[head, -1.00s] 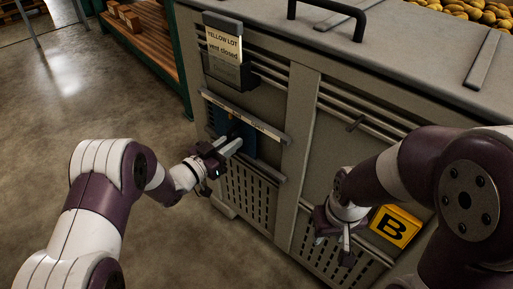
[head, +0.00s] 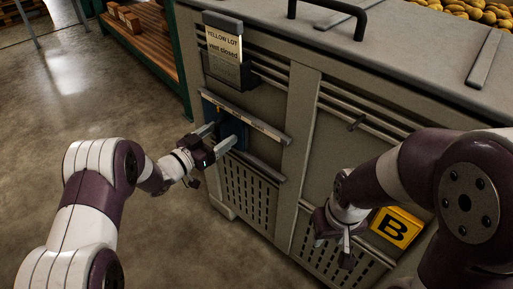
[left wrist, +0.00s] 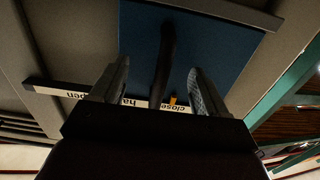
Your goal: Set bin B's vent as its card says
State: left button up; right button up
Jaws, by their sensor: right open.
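The card (head: 224,50) on the bin front reads "YELLOW LOT vent closed". Below it is the vent's blue slide panel (head: 238,131), under a label rail (head: 245,117). In the left wrist view the panel (left wrist: 215,45) has a dark upright handle (left wrist: 166,60). The label strip (left wrist: 140,103) appears upside down there, and a small yellow pointer (left wrist: 173,100) sits by "closed". My left gripper (head: 216,138) is open, its fingers on either side of the handle with gaps. My right gripper (head: 335,240) is open and empty, near the yellow B plate (head: 396,228).
The bin has a grey lid with a black handle (head: 330,12). Potatoes (head: 470,10) lie at the top right. A green-framed shelf (head: 150,45) stands behind on the left. The floor at left is clear.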

pick_arm(q)
jog(key=shift+s+a, duration=0.15)
jog(key=p+v, duration=0.7)
jog(key=v, duration=1.5)
jog(key=shift+s+a, duration=0.2)
jog(key=shift+s, duration=0.05)
jog(key=shift+r, duration=0.1)
